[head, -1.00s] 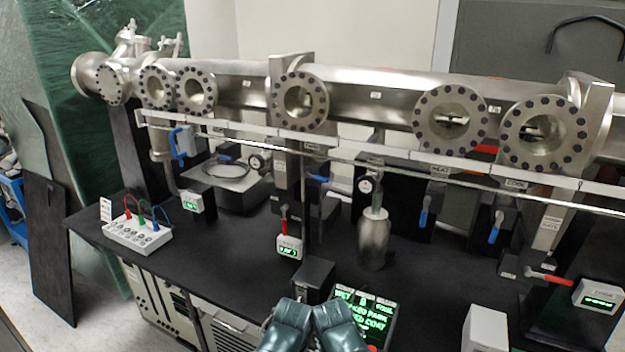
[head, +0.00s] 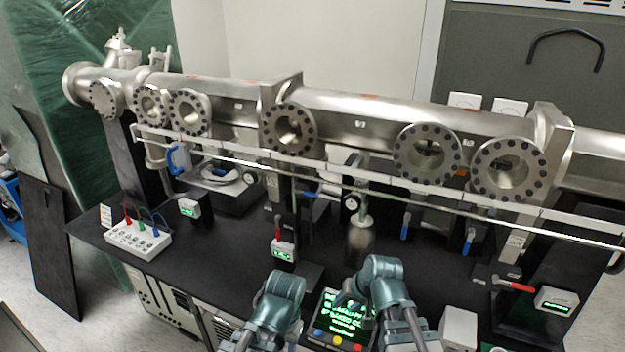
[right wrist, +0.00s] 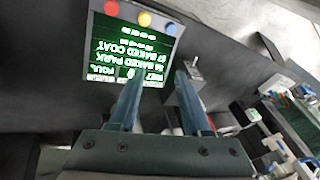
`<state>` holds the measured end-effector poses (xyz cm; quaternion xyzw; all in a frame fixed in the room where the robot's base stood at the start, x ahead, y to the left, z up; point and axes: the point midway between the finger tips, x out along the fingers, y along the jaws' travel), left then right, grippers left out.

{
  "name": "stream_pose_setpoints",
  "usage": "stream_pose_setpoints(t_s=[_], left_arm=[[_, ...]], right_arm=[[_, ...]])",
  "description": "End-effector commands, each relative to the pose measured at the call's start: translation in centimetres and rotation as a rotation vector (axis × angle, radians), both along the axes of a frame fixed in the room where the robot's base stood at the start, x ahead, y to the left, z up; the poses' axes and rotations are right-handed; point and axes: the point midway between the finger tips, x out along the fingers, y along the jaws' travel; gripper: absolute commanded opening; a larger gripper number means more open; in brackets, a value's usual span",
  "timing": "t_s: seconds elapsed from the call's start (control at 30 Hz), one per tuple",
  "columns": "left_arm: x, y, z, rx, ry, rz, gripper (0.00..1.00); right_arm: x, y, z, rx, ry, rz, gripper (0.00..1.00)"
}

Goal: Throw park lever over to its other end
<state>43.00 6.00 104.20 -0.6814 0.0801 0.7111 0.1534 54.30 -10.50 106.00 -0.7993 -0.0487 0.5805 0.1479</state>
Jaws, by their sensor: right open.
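I cannot read which handle is the park lever. Candidates are a red lever (head: 278,226) at the middle, a red lever (head: 515,285) at the right, and blue levers (head: 405,226) and (head: 468,241) under the large ports. My right gripper (head: 341,297) is over the front of the bench, by the lit screen box (head: 335,330). In the right wrist view its fingers (right wrist: 158,78) are apart with nothing between them, in front of that screen. Only links of my left arm show; its gripper does not.
The steel tube (head: 360,120) with round flanged ports spans the back. A thin rail (head: 370,182) runs before it. A steel cylinder (head: 360,245) stands mid-bench. A white box (head: 138,240) with coloured leads is at left, a white block (head: 458,328) at front right.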

Motion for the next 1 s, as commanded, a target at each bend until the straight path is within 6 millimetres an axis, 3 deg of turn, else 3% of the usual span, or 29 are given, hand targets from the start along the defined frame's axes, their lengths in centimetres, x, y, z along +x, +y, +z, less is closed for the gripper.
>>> stream_pose_setpoints(t_s=[0.13, 0.27, 0.4, 0.5, 0.7, 0.87, 1.0], left_arm=[[0.0, 0.0, 0.5, 0.0, 0.0, 0.0, 0.5], [0.0, 0.0, 0.4, 0.0, 0.0, 0.0, 0.5], [0.0, 0.0, 0.4, 0.0, 0.0, 0.0, 0.5], [0.0, 0.0, 0.4, 0.0, 0.0, 0.0, 0.5], [0.0, 0.0, 0.4, 0.0, 0.0, 0.0, 0.5], [0.0, 0.0, 0.4, 0.0, 0.0, 0.0, 0.5], [0.0, 0.0, 0.2, 0.0, 0.0, 0.0, 0.5]], right_arm=[[4.6, 3.4, 4.3, 0.282, -0.18, -0.182, 0.48], [8.3, 5.3, 8.9, 0.571, -0.315, -0.379, 0.48], [11.2, 5.1, 13.8, 0.87, -0.411, -0.603, 0.48], [12.4, 4.2, 16.0, 1.02, -0.446, -0.728, 0.48], [13.2, 3.0, 17.7, 1.149, -0.469, -0.844, 0.48], [13.4, 3.0, 17.7, 1.154, -0.471, -0.848, 0.48], [14.7, 3.4, 17.5, 1.153, -0.47, -0.847, 0.48]])
